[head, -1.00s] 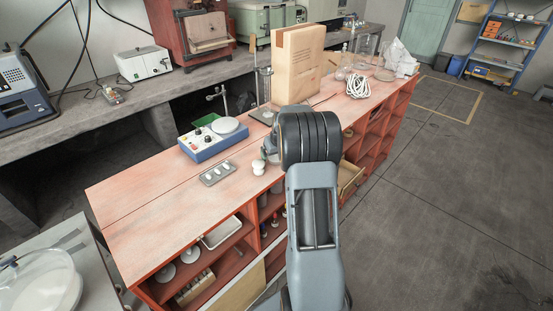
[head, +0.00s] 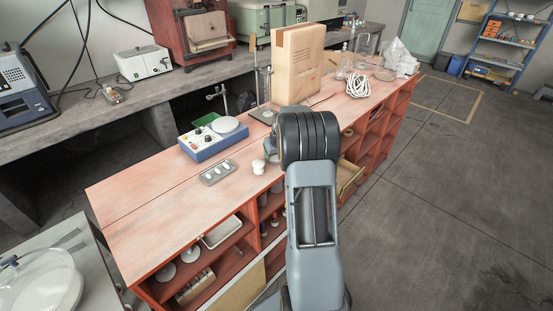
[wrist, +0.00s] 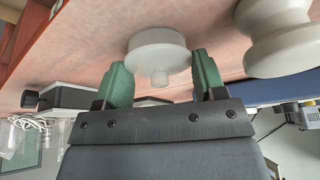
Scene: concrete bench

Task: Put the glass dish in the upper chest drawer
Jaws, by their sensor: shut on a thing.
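My gripper (wrist: 162,78) has green fingers, shut on a pale, translucent round thing (wrist: 158,48) with a short stub. I take it for the glass dish. It is close to the red-brown top in the wrist view; I cannot tell if it touches. In the head view my arm hides most of the gripper and the held thing. A white spool-shaped piece (wrist: 280,38) is beside it, apart from the fingers; it also shows on the bench in the head view (head: 258,167). I cannot clearly make out the upper chest drawer.
A blue instrument (head: 212,140) and a grey tray with white pieces (head: 218,173) stand on the bench near the gripper. The bench's front left top (head: 150,225) is clear.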

